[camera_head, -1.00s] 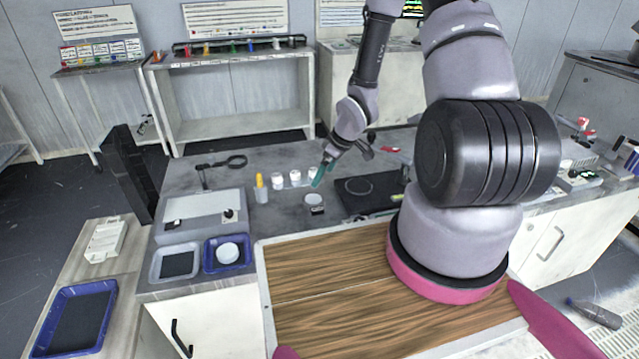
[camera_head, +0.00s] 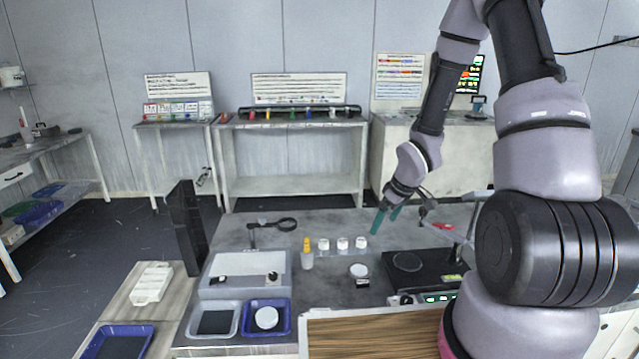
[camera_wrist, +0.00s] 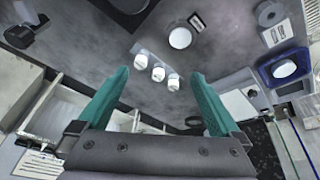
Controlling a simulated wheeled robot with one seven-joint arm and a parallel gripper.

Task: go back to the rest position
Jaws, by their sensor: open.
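My gripper (camera_head: 385,218) is raised above the grey bench (camera_head: 330,285) in the head view, its green fingers pointing down and to the left. In the wrist view the two green fingers of my gripper (camera_wrist: 158,95) are spread apart with nothing between them. Several small white-capped jars (camera_wrist: 158,74) stand in a row below and beyond the fingertips, apart from them. The same jars (camera_head: 342,244) show in the head view, left of my gripper.
A yellow-tipped bottle (camera_head: 307,252), a round white-topped item (camera_head: 358,270), a black hotplate-like device (camera_head: 425,270) and a magnifier (camera_head: 285,224) stand on the bench. A black upright panel (camera_head: 187,228) rises at the bench's left.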

